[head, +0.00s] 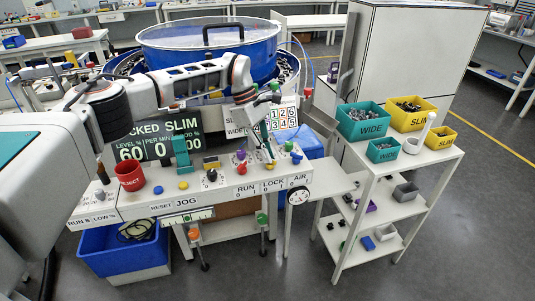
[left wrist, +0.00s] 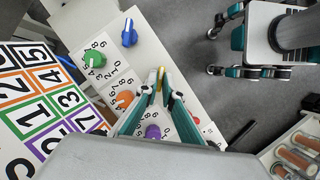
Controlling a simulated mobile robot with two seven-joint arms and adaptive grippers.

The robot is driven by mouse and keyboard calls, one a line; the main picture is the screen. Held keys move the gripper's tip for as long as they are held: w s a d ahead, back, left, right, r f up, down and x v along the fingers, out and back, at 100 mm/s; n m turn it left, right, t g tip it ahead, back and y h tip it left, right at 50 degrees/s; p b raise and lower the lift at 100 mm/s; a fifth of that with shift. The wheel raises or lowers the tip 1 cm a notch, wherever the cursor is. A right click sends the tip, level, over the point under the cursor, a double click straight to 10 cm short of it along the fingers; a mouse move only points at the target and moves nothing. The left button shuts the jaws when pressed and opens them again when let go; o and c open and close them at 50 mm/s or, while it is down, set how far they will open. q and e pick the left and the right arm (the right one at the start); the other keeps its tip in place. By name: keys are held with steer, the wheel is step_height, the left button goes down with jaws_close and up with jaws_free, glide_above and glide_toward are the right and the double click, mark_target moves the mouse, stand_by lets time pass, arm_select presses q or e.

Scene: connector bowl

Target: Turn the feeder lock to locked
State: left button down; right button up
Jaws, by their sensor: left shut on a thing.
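The feeder lock is a small yellow key or knob (head: 269,166) above the LOCK label on the sloped white panel (head: 215,195). It also shows in the left wrist view (left wrist: 161,73) as a thin yellow edge between the fingertips. My left gripper (head: 267,158) reaches down to it from above and is shut on it; in the left wrist view the gripper (left wrist: 158,84) shows its teal-edged fingers close together. The fingers hide much of the lock, so its exact angle cannot be told. The screen (head: 165,142) reads "...CKED SLIM", partly covered by my arm. My right gripper is not in view.
A red RUN knob (head: 241,169) and a blue AIR knob (head: 296,158) flank the lock closely. Green (left wrist: 93,59), orange (left wrist: 124,99) and purple (left wrist: 152,132) dials stand nearby. A bin shelf (head: 400,165) stands right.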

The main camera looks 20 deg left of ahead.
arm_select(q)
steer(key=c, duration=2.2)
jaws_free()
steer(key=v, duration=1.2)
